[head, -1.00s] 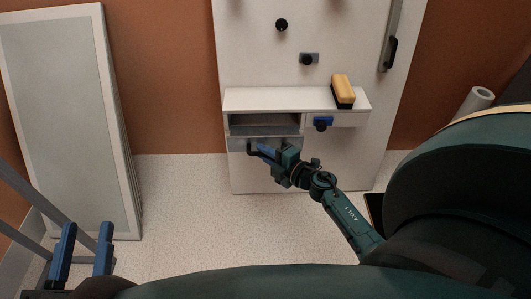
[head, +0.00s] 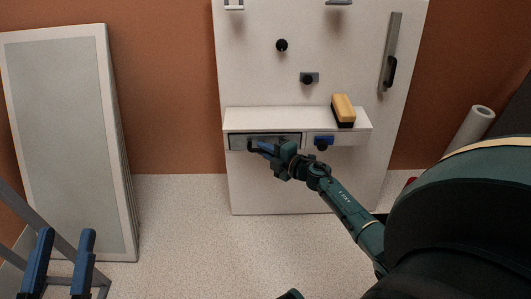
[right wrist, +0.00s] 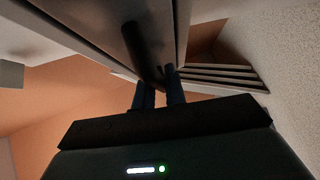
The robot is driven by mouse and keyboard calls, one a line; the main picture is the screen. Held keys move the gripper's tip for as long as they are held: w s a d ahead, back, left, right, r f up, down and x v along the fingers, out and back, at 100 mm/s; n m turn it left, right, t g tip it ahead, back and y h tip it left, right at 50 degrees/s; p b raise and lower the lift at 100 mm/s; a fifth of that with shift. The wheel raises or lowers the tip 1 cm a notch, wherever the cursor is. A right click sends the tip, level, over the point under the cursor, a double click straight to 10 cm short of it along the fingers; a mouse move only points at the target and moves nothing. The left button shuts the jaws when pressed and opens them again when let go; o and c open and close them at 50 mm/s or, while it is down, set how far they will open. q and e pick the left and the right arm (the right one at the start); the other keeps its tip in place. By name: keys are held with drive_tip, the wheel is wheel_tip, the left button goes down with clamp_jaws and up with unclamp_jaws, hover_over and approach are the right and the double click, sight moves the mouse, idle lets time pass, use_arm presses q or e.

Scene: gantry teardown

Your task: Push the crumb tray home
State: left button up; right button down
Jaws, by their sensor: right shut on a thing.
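The crumb tray (head: 284,138) is in the left bay of the white shelf unit on the panel. Its grey front fills the bay's opening and looks flush or nearly so; the exact gap is too small to tell. My right gripper (head: 258,148) is at the left part of the tray front, shut on its dark handle (head: 250,144). In the right wrist view, the dark handle bar (right wrist: 138,45) runs down to between the two fingers of my right gripper (right wrist: 160,82). My left gripper (head: 66,242) is open and empty at the lower left, far from the tray.
A yellow and black brush (head: 343,108) lies on the shelf top (head: 280,117). A blue latch or knob (head: 323,141) sits right of the tray. Framed panels (head: 65,130) lean at the left wall. A white roll (head: 475,125) stands at right. The floor in front is clear.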

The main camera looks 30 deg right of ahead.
drive_tip(key=c, duration=1.8)
unclamp_jaws()
drive_tip(key=shift+w+d, duration=0.15)
use_arm(q)
drive_tip(key=shift+f, duration=0.35)
use_arm(e)
drive_tip(key=shift+o, duration=0.3)
drive_tip(key=shift+r, duration=0.1)
